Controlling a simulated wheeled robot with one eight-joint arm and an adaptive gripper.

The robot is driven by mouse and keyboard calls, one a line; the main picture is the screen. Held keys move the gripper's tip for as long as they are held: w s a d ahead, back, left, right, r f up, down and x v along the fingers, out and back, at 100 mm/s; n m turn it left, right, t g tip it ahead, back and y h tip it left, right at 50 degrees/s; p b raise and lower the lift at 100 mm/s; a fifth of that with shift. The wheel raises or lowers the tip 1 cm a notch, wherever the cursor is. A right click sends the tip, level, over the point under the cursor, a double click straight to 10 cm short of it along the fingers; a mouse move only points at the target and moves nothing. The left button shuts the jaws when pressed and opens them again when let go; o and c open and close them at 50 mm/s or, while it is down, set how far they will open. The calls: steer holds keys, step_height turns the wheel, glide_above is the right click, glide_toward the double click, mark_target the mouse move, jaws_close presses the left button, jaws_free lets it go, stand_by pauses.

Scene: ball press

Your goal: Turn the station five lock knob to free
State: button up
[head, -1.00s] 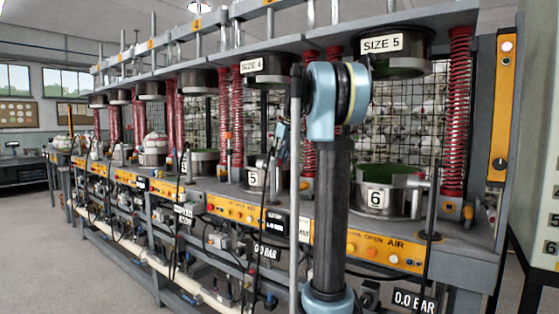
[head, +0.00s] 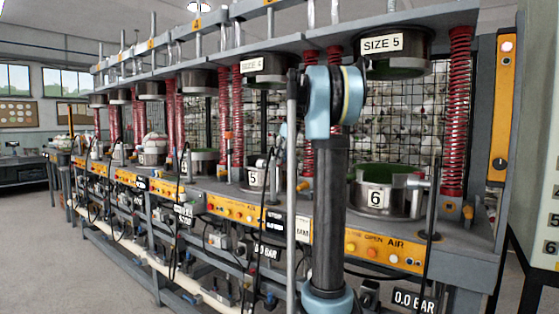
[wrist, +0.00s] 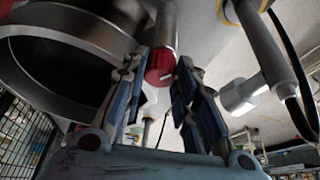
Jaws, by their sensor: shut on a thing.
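In the wrist view a red knob (wrist: 160,68) with a white mark sits between the fingertips of my gripper (wrist: 159,80). The blue-padded fingers stand on either side of it, shut on it. In the head view the pot labelled 5 (head: 254,178) stands on the press bench, left of my arm. My gripper and the red knob cannot be made out there. The knob's station label does not show in the wrist view, and I cannot read its free or locked marking.
A large dark metal ring (wrist: 75,62) is close on the left in the wrist view. A grey rod (wrist: 262,45) and a white cylinder (wrist: 241,97) are on the right.

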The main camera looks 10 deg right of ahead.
steer(key=shift+w+d+n, duration=0.1)
steer(key=shift+d+n, duration=0.05)
steer(key=shift+n, duration=0.65)
steer(key=shift+g, duration=0.3)
steer(key=o, duration=1.1)
steer(key=shift+c, duration=0.2)
step_height(320, 180, up, 10)
